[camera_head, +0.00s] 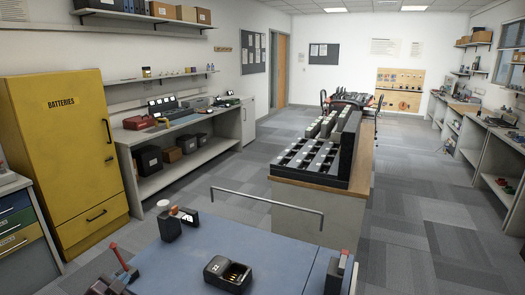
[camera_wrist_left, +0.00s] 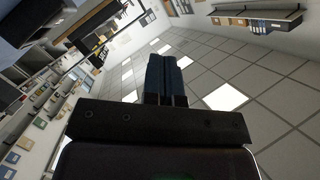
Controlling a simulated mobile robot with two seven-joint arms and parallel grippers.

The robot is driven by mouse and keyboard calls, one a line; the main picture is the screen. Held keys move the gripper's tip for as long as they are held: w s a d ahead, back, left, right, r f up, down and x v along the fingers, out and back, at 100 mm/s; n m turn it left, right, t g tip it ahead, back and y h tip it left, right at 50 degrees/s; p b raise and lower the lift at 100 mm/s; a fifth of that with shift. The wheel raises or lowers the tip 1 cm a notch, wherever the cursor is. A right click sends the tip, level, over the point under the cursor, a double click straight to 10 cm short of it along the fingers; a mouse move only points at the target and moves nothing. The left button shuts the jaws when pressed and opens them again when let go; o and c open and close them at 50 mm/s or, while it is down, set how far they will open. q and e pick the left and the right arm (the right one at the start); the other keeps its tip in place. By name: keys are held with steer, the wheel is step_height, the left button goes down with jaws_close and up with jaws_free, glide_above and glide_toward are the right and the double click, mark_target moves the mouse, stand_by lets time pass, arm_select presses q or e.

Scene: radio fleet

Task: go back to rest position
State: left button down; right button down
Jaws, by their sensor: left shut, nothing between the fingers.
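My left gripper (camera_wrist_left: 165,62) shows in the left wrist view with its two dark blue fingers pressed together and nothing between them. It points up toward the ceiling, with the grid of ceiling tiles and light panels behind it. I cannot clearly make it out in the head view. My right gripper is not in view.
A blue-topped work surface (camera_head: 270,245) is in front. On it are a black charger (camera_head: 227,272), a black device with a white label (camera_head: 175,222) and a red-tipped item (camera_head: 120,255). A yellow batteries cabinet (camera_head: 65,150) stands left; carpet is open on the right.

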arm_select(q)
steer(key=s+d+f+n+g, duration=0.1)
steer(key=s+d+f+n, duration=0.1)
steer(key=s, duration=0.6)
steer(key=s+d+f+n+g, duration=0.1)
steer(key=s+d+f+n, duration=0.1)
steer(key=s+d+f, duration=0.3)
steer(key=s+d+f+n+g, duration=0.1)
steer(key=s+d+f+n, duration=0.2)
steer(key=s, duration=1)
step_height(320, 180, down, 4)
steer(key=shift+d+r+g, duration=0.1)
steer(key=shift+d+g, duration=0.15)
steer(key=shift+g, duration=0.15)
